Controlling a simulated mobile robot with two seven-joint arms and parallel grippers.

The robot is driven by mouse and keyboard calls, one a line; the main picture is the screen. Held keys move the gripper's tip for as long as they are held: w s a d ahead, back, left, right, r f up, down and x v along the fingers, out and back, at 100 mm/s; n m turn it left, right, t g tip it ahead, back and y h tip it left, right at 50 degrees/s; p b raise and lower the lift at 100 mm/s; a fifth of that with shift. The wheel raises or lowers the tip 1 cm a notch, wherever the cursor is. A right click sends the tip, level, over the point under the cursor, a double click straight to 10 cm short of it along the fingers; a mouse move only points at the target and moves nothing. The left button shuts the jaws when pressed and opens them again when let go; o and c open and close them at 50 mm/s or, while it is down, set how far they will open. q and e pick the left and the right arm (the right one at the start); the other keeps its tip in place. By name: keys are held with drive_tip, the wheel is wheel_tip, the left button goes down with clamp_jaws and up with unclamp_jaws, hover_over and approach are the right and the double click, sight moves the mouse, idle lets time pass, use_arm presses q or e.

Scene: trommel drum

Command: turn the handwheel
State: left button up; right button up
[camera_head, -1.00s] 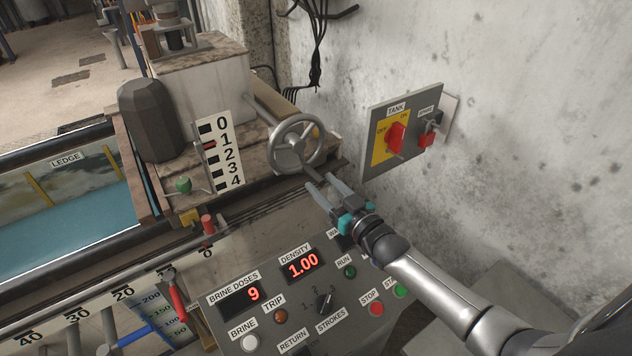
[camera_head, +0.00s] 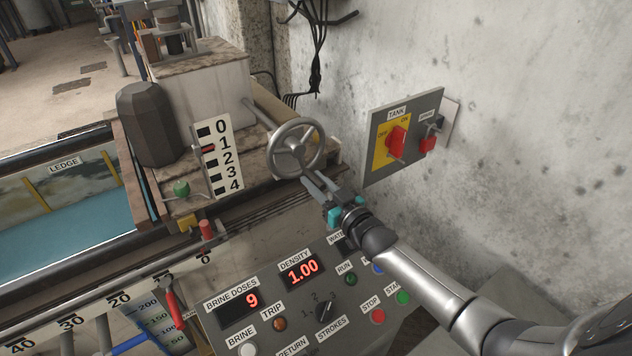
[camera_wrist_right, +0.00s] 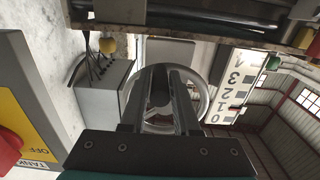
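The grey metal handwheel (camera_head: 293,147) stands on a shaft at the right end of the stone-topped machine. It also shows in the right wrist view (camera_wrist_right: 203,97), behind my fingers. My right gripper (camera_head: 313,182) is at the lower right of the wheel, with its fingertips close to the lower rim. The right wrist view shows its two fingers apart (camera_wrist_right: 158,85), with a dark rounded part, likely the wheel's handle, between them. Whether the fingers touch it I cannot tell. My left gripper is not in view.
A TANK switch panel (camera_head: 403,135) with red knobs is on the wall just right of the wheel. A control panel (camera_head: 325,285) with lit displays lies below my right arm. A 0-to-4 scale plate (camera_head: 222,157) stands left of the wheel.

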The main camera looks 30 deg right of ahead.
clamp_jaws()
idle(1.0)
